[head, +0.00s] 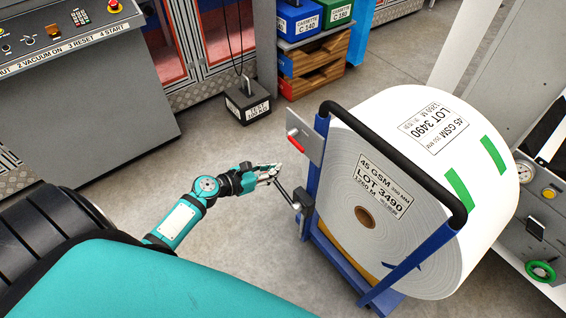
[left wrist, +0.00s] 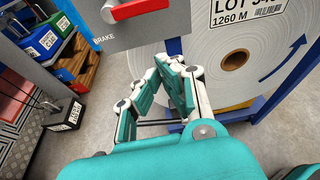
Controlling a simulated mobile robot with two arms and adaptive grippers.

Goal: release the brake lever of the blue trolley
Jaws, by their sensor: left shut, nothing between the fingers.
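The blue trolley (head: 312,185) stands right of centre in the head view, with a black push handle (head: 395,150). A grey plate (head: 305,148) on its left post carries the red brake lever (head: 296,140). In the left wrist view the red lever (left wrist: 138,8) lies roughly level at the top edge, partly cut off, above the word BRAKE on the plate (left wrist: 125,36). My left gripper (head: 275,170) is shut and empty. It is below and left of the lever, apart from it. The fingertips (left wrist: 172,70) also show below the plate. My right gripper is not in view.
A large white roll (head: 400,110) rests on the trolley. A dark rod (head: 284,193) runs beside my left gripper to a block on the post. A test weight (head: 247,103) stands behind, near the cassette shelf (head: 315,60). A control console (head: 75,60) is at left.

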